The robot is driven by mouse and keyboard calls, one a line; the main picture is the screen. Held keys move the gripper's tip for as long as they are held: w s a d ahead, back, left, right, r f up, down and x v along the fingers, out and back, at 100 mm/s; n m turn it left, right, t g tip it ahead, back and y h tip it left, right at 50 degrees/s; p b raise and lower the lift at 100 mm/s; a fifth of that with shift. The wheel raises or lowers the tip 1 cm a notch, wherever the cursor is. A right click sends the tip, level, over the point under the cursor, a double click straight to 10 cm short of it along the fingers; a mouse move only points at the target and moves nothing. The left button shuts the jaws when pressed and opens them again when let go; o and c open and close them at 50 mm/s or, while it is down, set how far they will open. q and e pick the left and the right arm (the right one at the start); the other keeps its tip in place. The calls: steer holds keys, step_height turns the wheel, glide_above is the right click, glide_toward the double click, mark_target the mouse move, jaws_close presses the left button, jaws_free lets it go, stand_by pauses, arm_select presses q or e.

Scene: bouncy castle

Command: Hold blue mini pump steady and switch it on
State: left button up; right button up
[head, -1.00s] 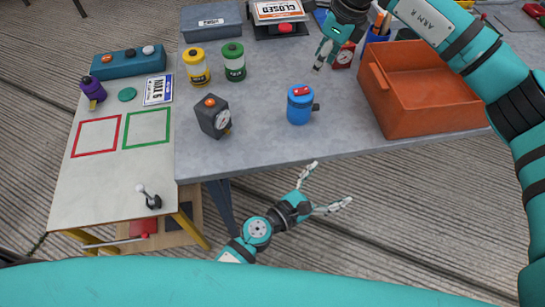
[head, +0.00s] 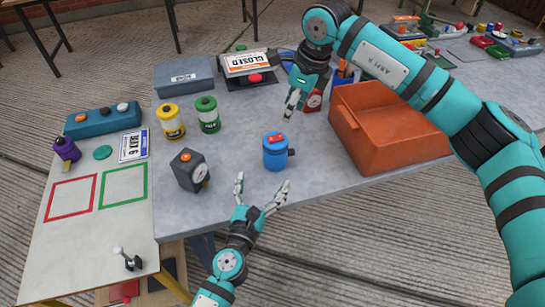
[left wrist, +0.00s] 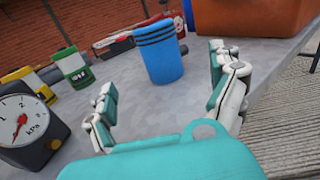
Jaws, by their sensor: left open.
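The blue mini pump (head: 276,155) stands upright on the grey table, with a red switch (head: 276,138) on its top and a dark nozzle on its right side. My left gripper (head: 262,182) is open at the table's front edge, its fingers spread toward the pump and apart from it.
A black gauge box (head: 189,171) stands left of the pump; it is close on the left in the left wrist view (left wrist: 30,130). Yellow (head: 171,122) and green (head: 208,114) canisters stand behind it. An orange bin (head: 390,130) is at the right. The table between gripper and pump is clear.

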mark_target(272, 160)
arm_select(q)
steer(key=x, duration=1)
steer(key=shift+w, duration=0.2)
steer(key=shift+c, duration=0.4)
